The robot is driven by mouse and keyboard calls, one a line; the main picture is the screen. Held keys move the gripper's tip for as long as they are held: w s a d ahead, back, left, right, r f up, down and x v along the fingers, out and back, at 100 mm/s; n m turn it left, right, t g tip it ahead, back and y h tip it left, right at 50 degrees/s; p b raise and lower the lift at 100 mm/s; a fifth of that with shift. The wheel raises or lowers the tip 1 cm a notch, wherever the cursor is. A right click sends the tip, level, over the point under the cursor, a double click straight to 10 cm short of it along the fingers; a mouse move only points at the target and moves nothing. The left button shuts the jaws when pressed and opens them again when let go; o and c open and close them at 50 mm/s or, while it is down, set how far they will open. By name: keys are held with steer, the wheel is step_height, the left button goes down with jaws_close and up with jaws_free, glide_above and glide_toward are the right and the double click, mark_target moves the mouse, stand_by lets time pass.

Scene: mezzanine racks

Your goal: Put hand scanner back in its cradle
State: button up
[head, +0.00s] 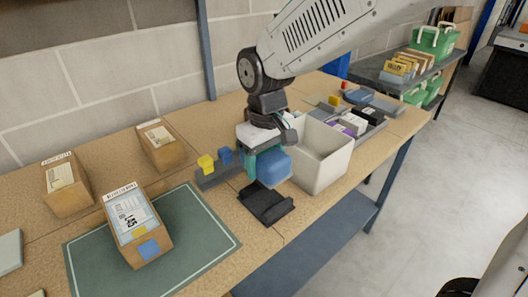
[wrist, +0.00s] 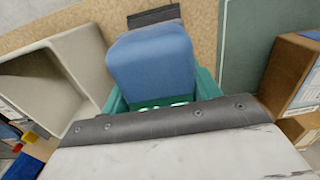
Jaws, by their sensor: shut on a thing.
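My gripper (head: 262,163) has teal fingers and is shut on a blue, rounded block-like thing, which I take to be the hand scanner (head: 274,168). In the wrist view the scanner (wrist: 150,62) sits between the teal fingers (wrist: 160,100); its lower part is hidden by my gripper. A black, low holder, seemingly the cradle (head: 266,203), lies on the bench just in front of the scanner and appears empty. A dark edge of it shows in the wrist view (wrist: 153,16) beyond the scanner. I cannot tell the exact height of the scanner above the bench.
A pale open bin (head: 322,158) stands close to the right of my gripper. A grey rack with yellow and blue pieces (head: 216,177) is close on the left. A green mat (head: 195,265) bears a labelled carton (head: 137,232). Grey trays (head: 368,128) lie behind the bin.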

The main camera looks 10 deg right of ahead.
steer(key=shift+f, duration=2.65)
steer(key=shift+f, duration=0.5)
steer(key=shift+f, duration=0.75)
steer(key=o, duration=1.2)
steer(key=shift+o, duration=0.2)
